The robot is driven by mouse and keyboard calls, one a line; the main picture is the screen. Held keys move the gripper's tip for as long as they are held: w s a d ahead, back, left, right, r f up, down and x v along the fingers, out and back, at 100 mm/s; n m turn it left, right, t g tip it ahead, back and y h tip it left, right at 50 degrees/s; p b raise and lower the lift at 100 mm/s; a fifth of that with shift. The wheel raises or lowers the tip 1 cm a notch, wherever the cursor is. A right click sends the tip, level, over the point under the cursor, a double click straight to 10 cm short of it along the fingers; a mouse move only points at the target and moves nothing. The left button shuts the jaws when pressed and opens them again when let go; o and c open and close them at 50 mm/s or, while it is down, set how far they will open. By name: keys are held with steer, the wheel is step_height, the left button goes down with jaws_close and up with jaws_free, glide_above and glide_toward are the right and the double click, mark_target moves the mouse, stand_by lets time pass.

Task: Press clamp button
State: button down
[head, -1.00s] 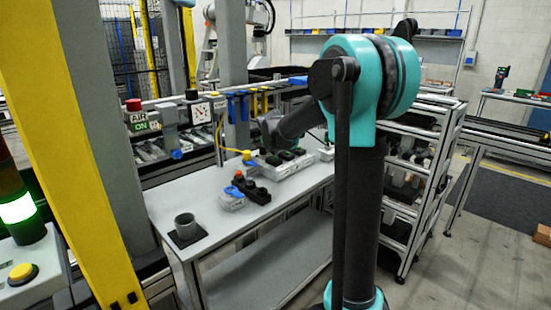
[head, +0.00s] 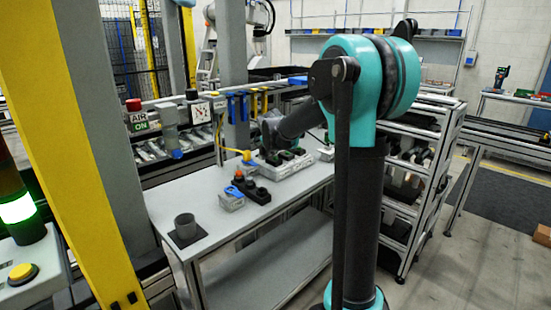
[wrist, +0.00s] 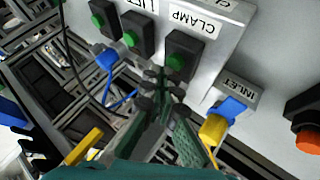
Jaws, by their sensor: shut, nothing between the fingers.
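The clamp button (wrist: 178,62) is a green cap on a black block under a white CLAMP label (wrist: 194,22) in the wrist view. My gripper (wrist: 161,82) is shut and empty, its dark fingertips just below and left of the green cap. Whether they touch the block cannot be told. In the head view the grey button box (head: 287,169) with several dark blocks stands on the table, with my arm's far end above its back left. My fingertips cannot be made out there.
Two similar green-capped blocks (wrist: 132,38) sit left of the clamp block. A blue and yellow INLET fitting (wrist: 222,117) and an orange button (wrist: 308,140) are to the right. Cables hang close to the fingers.

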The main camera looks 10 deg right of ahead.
mark_target(275, 158)
steer(key=shift+f, duration=0.15)
steer(key=shift+f, duration=0.3)
stand_by(0.6)
steer(key=shift+r, duration=3.45)
